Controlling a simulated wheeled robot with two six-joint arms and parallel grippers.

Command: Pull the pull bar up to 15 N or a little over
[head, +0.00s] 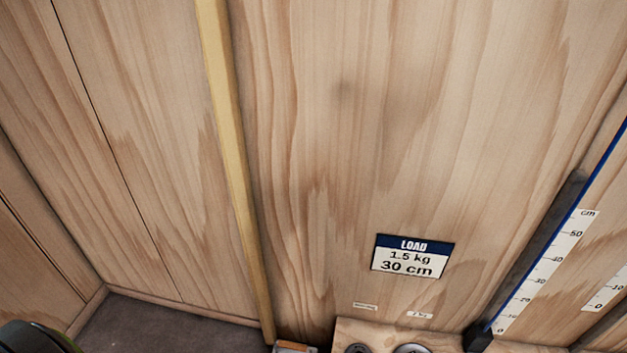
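I cannot make out a pull bar or a force reading in the head view. Neither of my grippers is in view. A sign (412,256) on the wooden wall reads "LOAD 1.5 kg 30 cm". A small device with a grey face and orange edge (296,347) is cut off by the bottom edge; I cannot tell what it is.
A dark upright rail (533,258) stands beside a centimetre scale (545,270) at right. A wooden shelf (385,330) with round metal pieces (412,349) is at the bottom. A yellow strip (229,150) runs down the wall. Grey floor (150,325) shows lower left.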

